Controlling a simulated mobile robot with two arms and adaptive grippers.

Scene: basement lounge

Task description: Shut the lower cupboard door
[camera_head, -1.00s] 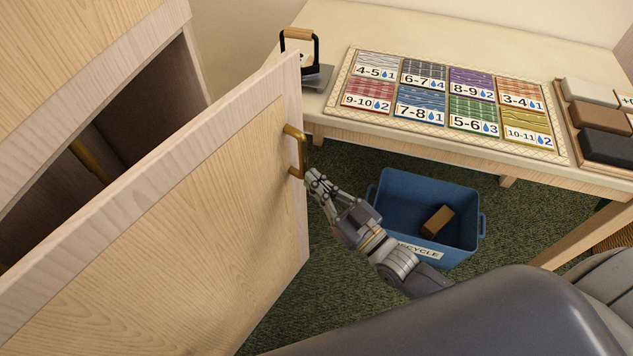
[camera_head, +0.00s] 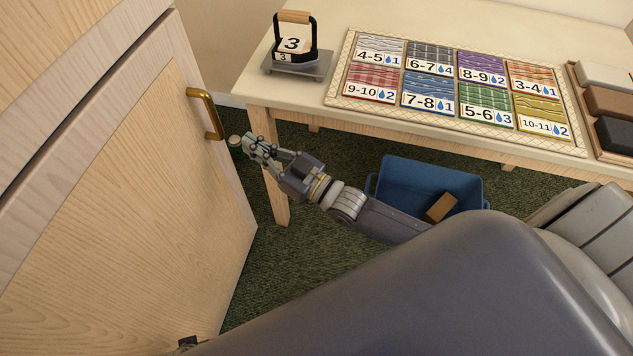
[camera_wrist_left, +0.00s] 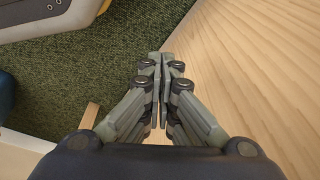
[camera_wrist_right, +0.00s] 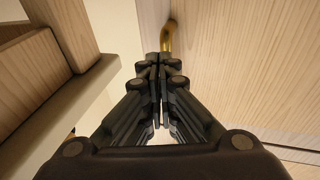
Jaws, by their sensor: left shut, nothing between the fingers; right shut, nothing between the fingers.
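The lower cupboard door (camera_head: 140,190) is pale wood and fills the left of the head view. It stands almost in line with the cupboard front (camera_head: 60,65), with a narrow dark gap along its top. Its brass handle (camera_head: 205,113) is near its far edge. My right gripper (camera_head: 246,144) is shut and empty, just right of the handle; I cannot tell if it touches the door. In the right wrist view the handle (camera_wrist_right: 169,36) lies beyond the fingertips. My left gripper (camera_wrist_left: 160,58) is shut and empty beside a wood surface (camera_wrist_left: 250,70), seemingly the door.
A table (camera_head: 262,88) stands to the right, holding a card holder (camera_head: 298,62), a mat of patterned tiles (camera_head: 340,98) and a tray of blocks (camera_head: 590,110). A blue recycle bin (camera_head: 395,175) with a brown block sits on green carpet (camera_head: 290,265).

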